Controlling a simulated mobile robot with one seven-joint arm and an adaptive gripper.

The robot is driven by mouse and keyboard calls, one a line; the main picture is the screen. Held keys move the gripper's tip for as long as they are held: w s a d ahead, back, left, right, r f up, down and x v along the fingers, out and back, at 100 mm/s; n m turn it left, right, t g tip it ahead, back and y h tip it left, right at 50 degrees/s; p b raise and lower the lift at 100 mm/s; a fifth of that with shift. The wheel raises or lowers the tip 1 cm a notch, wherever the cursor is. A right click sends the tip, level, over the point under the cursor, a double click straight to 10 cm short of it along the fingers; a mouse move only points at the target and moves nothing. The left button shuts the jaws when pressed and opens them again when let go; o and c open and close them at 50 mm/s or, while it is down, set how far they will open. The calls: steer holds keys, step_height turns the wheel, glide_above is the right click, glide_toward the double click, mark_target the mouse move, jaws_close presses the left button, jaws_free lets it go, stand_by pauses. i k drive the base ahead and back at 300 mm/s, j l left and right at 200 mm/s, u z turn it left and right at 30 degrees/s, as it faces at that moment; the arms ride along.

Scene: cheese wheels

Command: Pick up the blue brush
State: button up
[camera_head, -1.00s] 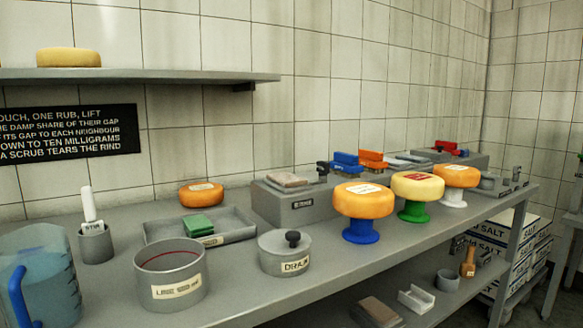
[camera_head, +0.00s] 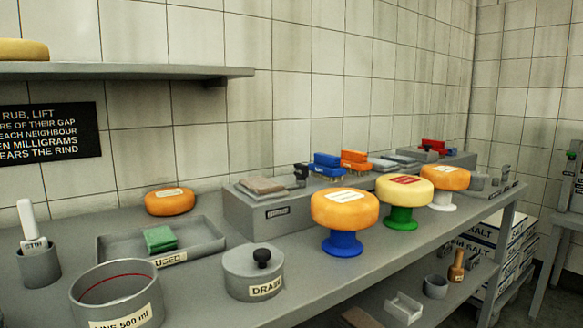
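The blue brush (camera_head: 328,165) rests at the back of the grey bench, behind the cheese on the blue stand. It lies beside an orange brush (camera_head: 354,160), which is to its right. Its lower edge is partly hidden by things in front of it. My gripper is not in view.
Three cheese wheels stand on a blue stand (camera_head: 343,243), a green stand (camera_head: 404,218) and a white stand (camera_head: 442,201) in front of the brushes. A grey block (camera_head: 262,208), a drain pot (camera_head: 253,274) and a tray (camera_head: 205,259) are to the left. A red brush (camera_head: 433,145) lies farther right.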

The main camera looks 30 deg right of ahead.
mark_target(326, 166)
steer(key=l+u, duration=0.25)
steer(key=l, duration=0.35)
steer(key=l+u, duration=0.3)
steer(key=l, duration=0.3)
steer(key=l+u, duration=0.15)
steer(key=l, duration=0.45)
steer(key=k+l+u, duration=0.1)
steer(key=l, duration=0.55)
steer(key=k+l, duration=0.1)
steer(key=l, duration=0.5)
steer(key=k+l, duration=0.1)
steer(key=l, duration=1.05)
steer(key=k+l, duration=0.15)
steer(key=l, duration=0.4)
steer(key=i, duration=0.45)
steer(key=u, duration=0.05)
